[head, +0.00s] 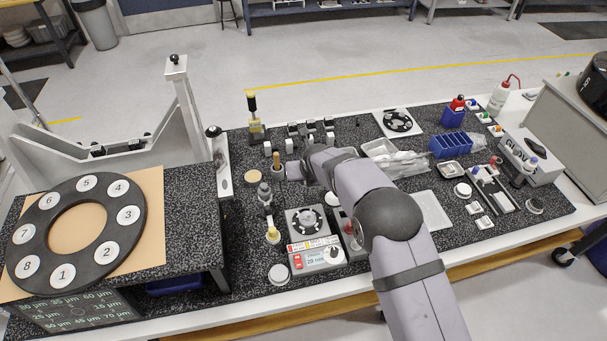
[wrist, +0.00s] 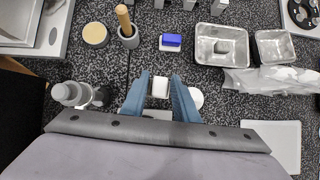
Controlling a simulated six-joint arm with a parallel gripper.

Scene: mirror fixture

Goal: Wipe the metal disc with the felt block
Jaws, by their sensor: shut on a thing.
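My gripper (wrist: 160,90) shows in the wrist view as two blue fingers shut on a small white block, which looks like the felt block (wrist: 160,86). The block is held above the speckled bench top. In the head view, my arm hides the gripper's fingertips and the block. I cannot tell for certain which thing is the metal disc. A pale round disc (wrist: 197,98) lies just right of the right finger, partly hidden by it. A grey instrument with a dark round plate (head: 307,220) stands near the front of the bench.
A tan round pad (wrist: 95,35) and a wooden-handled tool in a cup (wrist: 128,36) stand at the back left. A blue block (wrist: 171,40) lies behind the fingers. Metal trays (wrist: 222,44) stand right. A large numbered ring (head: 131,237) lies on the raised left platform.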

